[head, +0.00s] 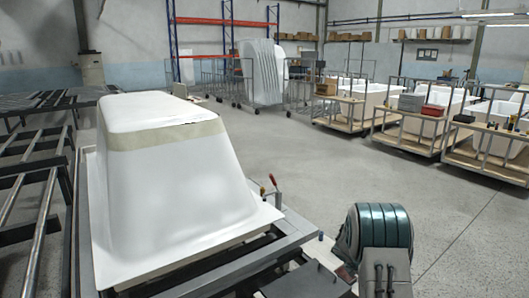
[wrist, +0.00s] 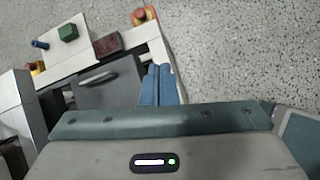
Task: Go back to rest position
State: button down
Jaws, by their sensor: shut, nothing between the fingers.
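My gripper (wrist: 159,72) shows in the wrist view as two blue fingers side by side, shut with nothing between them. The fingertips are over or near the edge of a white panel, with grey floor beyond; I cannot tell the height gap. In the head view, part of my arm is at the lower right, and the fingers cannot be made out there. A white bathtub shell (head: 170,190) lies upside down on a metal frame at the left, with a beige band across its near upper side. My arm is to the right of the shell, apart from it.
A white panel (wrist: 85,52) near my fingers carries a green knob (wrist: 68,32), a brown block (wrist: 108,44) and a red-yellow button (wrist: 144,14). A red-handled clamp (head: 272,187) stands beside the shell. Carts (head: 410,135) with tubs line the right. The middle floor is clear.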

jog(key=s+a+r+m+y+p, duration=0.1)
jog(key=s+a+r+m, duration=0.3)
jog(key=r, duration=0.3)
jog(key=s+a+r+m+p, duration=0.1)
jog(key=s+r+m, duration=0.2)
jog(key=s+r, duration=0.35)
jog(key=s+a+r+m+y+p, duration=0.1)
jog(key=s+a+r+m+p, duration=0.2)
jog(key=r, duration=0.5)
jog(key=s+a+r+m+y, duration=0.1)
jog(key=s+a+r+m, duration=0.2)
jog(key=s, duration=0.5)
jog(key=s+a+r+m+y+p, duration=0.1)
jog(key=s+a+m, duration=0.3)
jog(key=s, duration=0.4)
jog(key=s+a+r+m+g+y+p, duration=0.1)
jog(key=s+a+r+m, duration=0.3)
jog(key=s, duration=0.4)
jog(key=shift+s+r+m+y, duration=0.3)
jog(key=shift+r+m+y, duration=0.05)
jog(key=shift+m+y, duration=0.05)
